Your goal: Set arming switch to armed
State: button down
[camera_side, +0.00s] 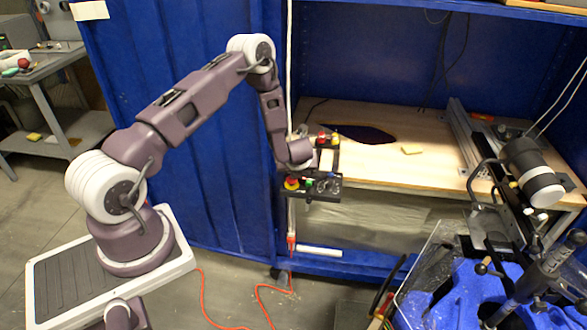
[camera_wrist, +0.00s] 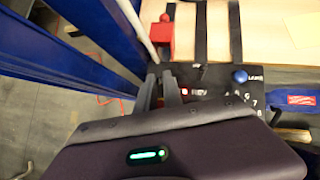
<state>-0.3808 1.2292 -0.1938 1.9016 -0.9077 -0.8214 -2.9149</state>
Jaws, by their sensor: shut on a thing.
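A black control panel (camera_side: 318,186) is mounted at the front edge of the bench, with a red and yellow button and small controls on it. In the wrist view the panel (camera_wrist: 215,74) shows a blue knob (camera_wrist: 239,76), a small lit red lamp (camera_wrist: 184,91) and white lettering that seems to read KEY. My gripper (camera_wrist: 159,82) is at the panel's left end, beside that lamp. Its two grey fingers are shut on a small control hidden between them. I cannot tell which way the arming switch is set. In the side view my wrist hides the fingertips.
A wooden bench top (camera_side: 375,160) extends behind the panel. Blue partition walls (camera_side: 180,110) stand to the left. A blue tank with equipment (camera_side: 450,290) is at lower right.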

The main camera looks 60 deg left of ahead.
jog(key=shift+a, duration=0.1)
jog(key=c, duration=1.5)
grip_release()
